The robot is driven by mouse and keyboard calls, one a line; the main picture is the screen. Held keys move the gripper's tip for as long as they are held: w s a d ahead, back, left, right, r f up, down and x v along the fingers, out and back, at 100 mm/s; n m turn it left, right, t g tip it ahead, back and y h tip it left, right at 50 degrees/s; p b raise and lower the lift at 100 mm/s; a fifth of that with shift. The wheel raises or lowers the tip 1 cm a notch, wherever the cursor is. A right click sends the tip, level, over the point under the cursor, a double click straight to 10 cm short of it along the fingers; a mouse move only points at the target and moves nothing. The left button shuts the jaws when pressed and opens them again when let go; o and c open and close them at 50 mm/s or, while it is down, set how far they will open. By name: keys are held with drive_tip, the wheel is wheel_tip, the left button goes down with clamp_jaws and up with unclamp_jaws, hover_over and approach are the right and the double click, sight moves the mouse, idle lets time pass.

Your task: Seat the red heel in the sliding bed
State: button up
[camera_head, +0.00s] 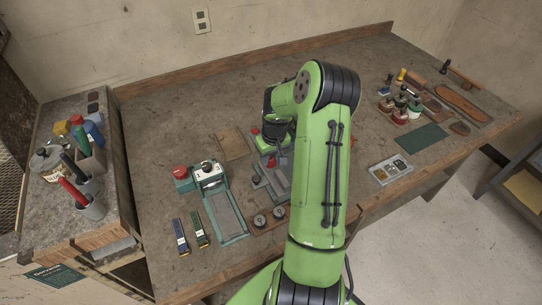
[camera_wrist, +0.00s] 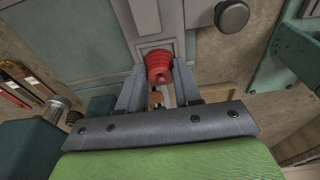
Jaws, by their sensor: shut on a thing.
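The red heel (camera_wrist: 159,66) is a ribbed, rounded red piece in the wrist view. My gripper (camera_wrist: 160,79) is shut on it, with one grey finger on each side. The heel is at the near end of a grey straight channel, which looks like the sliding bed (camera_wrist: 157,17). I cannot tell whether the heel rests in the channel or is just above it. In the head view the bed (camera_head: 277,186) shows as a grey strip left of my arm. My arm hides much of the stitcher and my gripper there.
A green frame with a red-knobbed unit (camera_head: 208,173) stands left of the bed. Blue and green bars (camera_head: 180,236) lie at the left. A parts tray (camera_head: 390,169) and green mat (camera_head: 422,138) lie right of my arm.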

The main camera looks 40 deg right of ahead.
drive_tip(key=shift+f+b, duration=0.3)
drive_tip(key=shift+f, duration=0.1)
drive_tip(key=o, duration=0.7)
drive_tip(key=shift+o, duration=0.2)
wheel_tip(320, 180, up, 11)
drive_tip(key=s+p, duration=0.1)
drive_tip(key=p, duration=0.6)
drive_tip(key=shift+s+a, duration=0.25)
drive_tip(key=shift+s, duration=0.05)
